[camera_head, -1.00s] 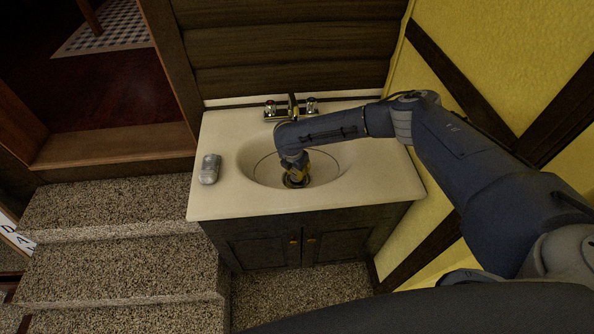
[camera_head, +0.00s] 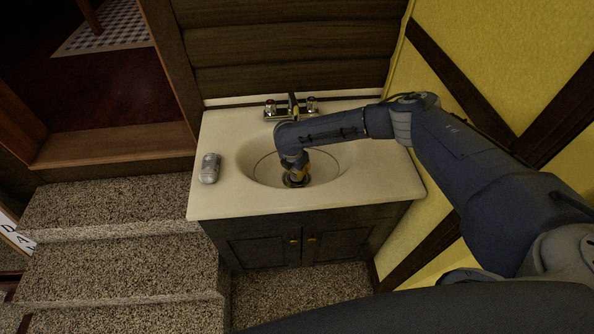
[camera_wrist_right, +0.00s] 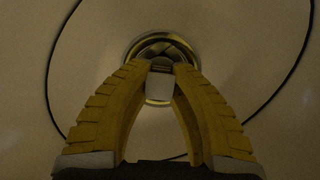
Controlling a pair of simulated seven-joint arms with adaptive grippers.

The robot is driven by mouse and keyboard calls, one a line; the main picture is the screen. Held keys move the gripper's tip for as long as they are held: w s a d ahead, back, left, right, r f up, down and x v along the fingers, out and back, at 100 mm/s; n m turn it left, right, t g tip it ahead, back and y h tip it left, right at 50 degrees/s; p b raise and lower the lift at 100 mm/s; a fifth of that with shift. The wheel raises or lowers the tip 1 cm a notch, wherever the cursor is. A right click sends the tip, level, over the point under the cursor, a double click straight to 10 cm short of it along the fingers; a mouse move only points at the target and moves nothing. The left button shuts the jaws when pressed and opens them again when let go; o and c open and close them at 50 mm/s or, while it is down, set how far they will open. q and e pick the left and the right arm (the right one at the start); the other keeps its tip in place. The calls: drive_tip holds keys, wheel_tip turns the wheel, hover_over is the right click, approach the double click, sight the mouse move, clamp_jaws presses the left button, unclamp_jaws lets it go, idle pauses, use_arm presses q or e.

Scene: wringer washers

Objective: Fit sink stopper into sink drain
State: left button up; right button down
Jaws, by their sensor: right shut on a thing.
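My right gripper (camera_head: 296,181) points down into the oval sink basin (camera_head: 250,163), over the drain at its bottom. In the right wrist view the yellow fingers of the gripper (camera_wrist_right: 161,68) close on the pale sink stopper (camera_wrist_right: 160,88). The round metal sink drain (camera_wrist_right: 133,49) shows around and behind the fingertips. The stopper is at the drain opening, but I cannot tell whether it is seated. In the head view the stopper is hidden by the gripper, and only part of the dark drain ring shows. My left gripper is not in view.
A thin dark cord (camera_wrist_right: 49,75) loops around the drain in the basin. A faucet (camera_head: 291,105) with two handles stands behind the basin. A grey rounded object (camera_head: 210,168) lies on the left of the counter (camera_head: 225,205). A yellow wall (camera_head: 480,70) is on the right.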

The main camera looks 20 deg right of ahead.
drive_tip(key=shift+f, duration=0.4)
idle(1.5)
drive_tip(key=c, duration=0.6)
unclamp_jaws()
drive_tip(key=shift+r, duration=0.1)
drive_tip(key=shift+v, duration=3.4)
